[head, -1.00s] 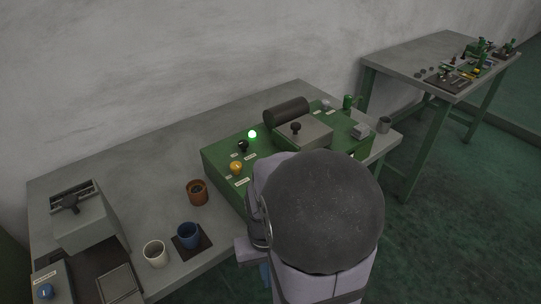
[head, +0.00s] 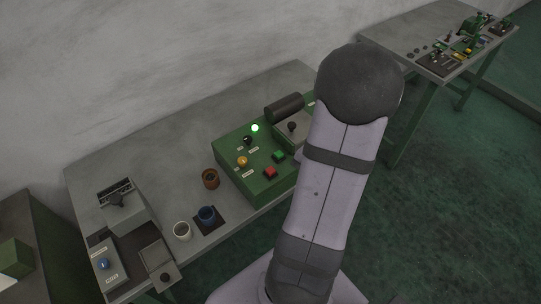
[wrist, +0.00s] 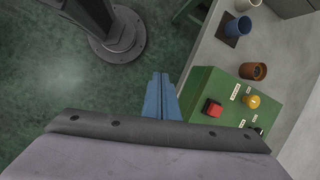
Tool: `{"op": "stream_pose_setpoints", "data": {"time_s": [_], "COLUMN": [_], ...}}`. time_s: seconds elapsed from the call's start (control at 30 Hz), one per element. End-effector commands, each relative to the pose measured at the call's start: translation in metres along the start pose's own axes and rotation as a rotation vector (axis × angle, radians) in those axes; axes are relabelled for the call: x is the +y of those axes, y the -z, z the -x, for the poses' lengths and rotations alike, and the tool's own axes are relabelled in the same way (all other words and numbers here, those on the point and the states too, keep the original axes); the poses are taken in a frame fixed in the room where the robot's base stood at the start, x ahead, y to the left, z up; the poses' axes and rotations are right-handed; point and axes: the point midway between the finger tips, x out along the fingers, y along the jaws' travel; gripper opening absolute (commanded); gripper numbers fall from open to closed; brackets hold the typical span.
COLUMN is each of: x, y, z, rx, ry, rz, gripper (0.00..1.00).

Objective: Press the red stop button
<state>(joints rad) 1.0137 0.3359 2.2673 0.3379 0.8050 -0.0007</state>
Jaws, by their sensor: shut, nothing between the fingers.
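The red stop button (head: 270,172) sits on the near corner of the green machine housing (head: 262,190), beside a green button (head: 279,155). In the wrist view the red button (wrist: 213,108) is a square cap to the right of my gripper. My gripper (wrist: 160,78) shows blue fingers shut together with nothing between them. It appears over the floor beside the bench, apart from the button. In the head view my gripper is hidden behind or below my arm. A green lamp (head: 255,128) on the housing glows.
A yellow knob (head: 242,161) and a black switch (head: 247,140) stand near the red button. A brown cup (head: 210,179), a blue cup (head: 207,215) and a white cup (head: 182,231) stand on the bench (head: 150,150). A second table (head: 400,45) is at the back right.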

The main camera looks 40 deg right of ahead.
Motion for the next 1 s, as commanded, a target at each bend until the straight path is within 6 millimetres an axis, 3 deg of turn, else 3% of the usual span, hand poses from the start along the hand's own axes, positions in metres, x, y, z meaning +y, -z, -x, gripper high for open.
{"op": "stream_pose_setpoints", "data": {"time_s": [0.03,0.13,0.3,0.5,0.7,1.0], "x": [-0.013,-0.047,-0.096,-0.131,-0.139,-0.139], "y": [0.007,0.025,0.04,0.038,0.027,0.026], "z": [0.026,0.029,0.059,0.083,0.088,0.087], "rx": [-0.009,-0.032,-0.05,-0.103,-0.153,-0.155], "ry": [0.066,0.193,0.365,0.499,0.53,0.528], "rz": [-0.078,-0.162,-0.226,-0.267,-0.269,-0.267], "gripper": [0.0,0.0,0.0,0.0,0.0,0.0]}}
